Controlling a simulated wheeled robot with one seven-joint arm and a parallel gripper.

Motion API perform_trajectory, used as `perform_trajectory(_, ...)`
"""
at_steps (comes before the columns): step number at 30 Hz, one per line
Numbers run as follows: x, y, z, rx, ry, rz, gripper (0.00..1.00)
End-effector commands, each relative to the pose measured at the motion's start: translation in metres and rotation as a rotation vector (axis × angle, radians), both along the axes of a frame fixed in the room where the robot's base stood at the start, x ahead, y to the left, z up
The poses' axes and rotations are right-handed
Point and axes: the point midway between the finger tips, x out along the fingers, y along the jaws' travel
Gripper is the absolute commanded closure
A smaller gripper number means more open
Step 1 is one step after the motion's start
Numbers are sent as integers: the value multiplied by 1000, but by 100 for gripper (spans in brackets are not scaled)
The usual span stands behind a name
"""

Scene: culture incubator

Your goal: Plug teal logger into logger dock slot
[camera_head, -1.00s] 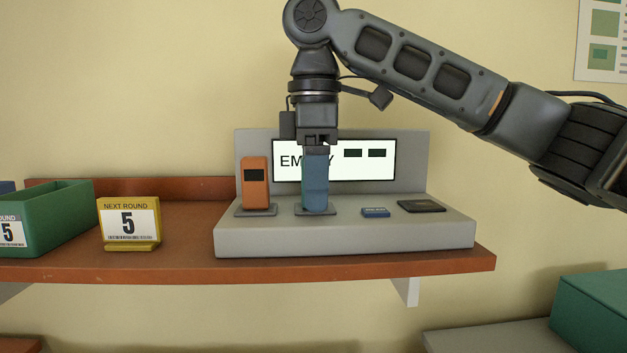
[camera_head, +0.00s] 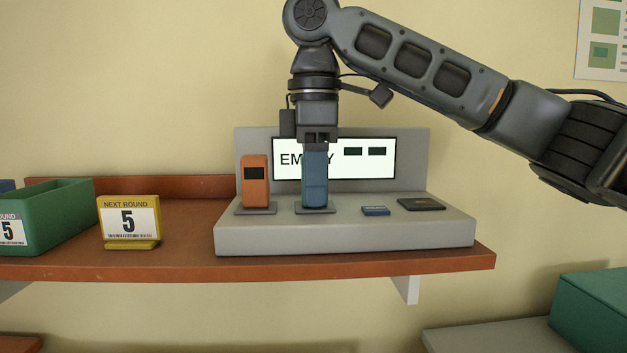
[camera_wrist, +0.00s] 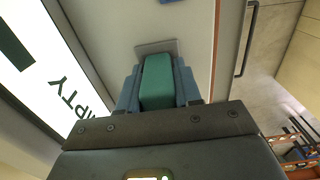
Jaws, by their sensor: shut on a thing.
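The teal logger (camera_wrist: 157,84) stands upright between the blue fingers of my gripper (camera_head: 315,186), which is shut on it. In the head view the near finger hides most of the logger. Its lower end is at the grey slot plate (camera_wrist: 154,47) on the pale grey logger dock (camera_head: 345,236); the plate also shows in the head view (camera_head: 315,211). I cannot tell how deep the logger sits in the slot. The dock's screen (camera_head: 335,172) reads "EMPTY", partly covered by my gripper, with two dark boxes at its right.
An orange logger (camera_head: 255,182) stands in a plate left of my gripper. A small blue block (camera_head: 375,211) and a dark flat pad (camera_head: 421,204) lie at the right on the dock. A yellow sign (camera_head: 129,222) and green bin (camera_head: 60,222) stand left on the shelf (camera_head: 190,262).

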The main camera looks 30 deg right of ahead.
Motion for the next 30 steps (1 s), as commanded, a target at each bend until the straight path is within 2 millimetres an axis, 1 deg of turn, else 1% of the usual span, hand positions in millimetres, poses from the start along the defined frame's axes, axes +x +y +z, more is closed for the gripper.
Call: perform_trajectory(30,0,0,28,0,0,0,100)
